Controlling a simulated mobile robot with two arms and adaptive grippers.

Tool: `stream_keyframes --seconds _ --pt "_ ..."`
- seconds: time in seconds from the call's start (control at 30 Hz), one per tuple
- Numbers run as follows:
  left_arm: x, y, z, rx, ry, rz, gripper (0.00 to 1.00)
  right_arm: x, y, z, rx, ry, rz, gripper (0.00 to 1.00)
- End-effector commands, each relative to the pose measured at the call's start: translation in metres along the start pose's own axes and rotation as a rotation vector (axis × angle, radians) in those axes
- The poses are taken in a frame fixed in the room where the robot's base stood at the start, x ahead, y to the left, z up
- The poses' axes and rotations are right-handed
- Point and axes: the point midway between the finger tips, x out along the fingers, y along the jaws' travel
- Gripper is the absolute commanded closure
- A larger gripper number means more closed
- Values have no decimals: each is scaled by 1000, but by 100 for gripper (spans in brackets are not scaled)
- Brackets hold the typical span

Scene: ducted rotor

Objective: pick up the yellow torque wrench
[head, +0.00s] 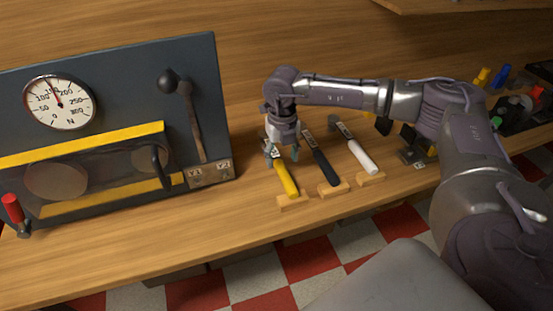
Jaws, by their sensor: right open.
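The yellow torque wrench (286,180) lies on the wooden bench, its handle toward the front edge and resting on a small wooden block (293,203). My right gripper (282,157) points down over the wrench's upper part, behind the yellow handle. Its fingers are apart, one toward each side of the wrench, and they hide part of its shaft and head. I cannot tell whether they touch it. My left gripper is not in the head view.
A black-handled wrench (323,169) and a white-handled wrench (362,157) lie close on the right, on similar blocks. A dark panel with a gauge (59,102) and a lever (189,110) stands on the left. Bare bench (215,210) lies in front of the panel.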

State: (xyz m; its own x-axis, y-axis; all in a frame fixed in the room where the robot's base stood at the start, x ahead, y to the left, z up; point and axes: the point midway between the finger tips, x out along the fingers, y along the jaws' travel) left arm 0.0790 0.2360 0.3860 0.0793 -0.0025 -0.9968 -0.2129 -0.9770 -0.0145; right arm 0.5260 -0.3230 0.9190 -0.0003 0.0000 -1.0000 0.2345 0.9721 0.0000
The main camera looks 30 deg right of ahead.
Motion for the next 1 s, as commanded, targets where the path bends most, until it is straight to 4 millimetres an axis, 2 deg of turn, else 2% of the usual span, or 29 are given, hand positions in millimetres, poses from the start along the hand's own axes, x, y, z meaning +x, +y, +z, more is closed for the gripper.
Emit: stream_keyframes --seconds 0.03,0.17,0.33,0.6,0.67,0.97,1.0 --pt "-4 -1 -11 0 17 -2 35 4 0 0 0 3 -1 40" --pt "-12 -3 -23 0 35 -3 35 23 0 4 -1 3 -2 40" --pt "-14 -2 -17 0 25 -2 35 45 0 4 -1 2 0 40" --pt "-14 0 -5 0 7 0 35 49 0 5 -1 1 0 40" --pt "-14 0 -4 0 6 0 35 49 0 5 -1 1 0 49" --pt "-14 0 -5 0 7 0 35 49 0 5 -1 1 0 99" --pt "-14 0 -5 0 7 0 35 49 0 5 -1 1 0 100"
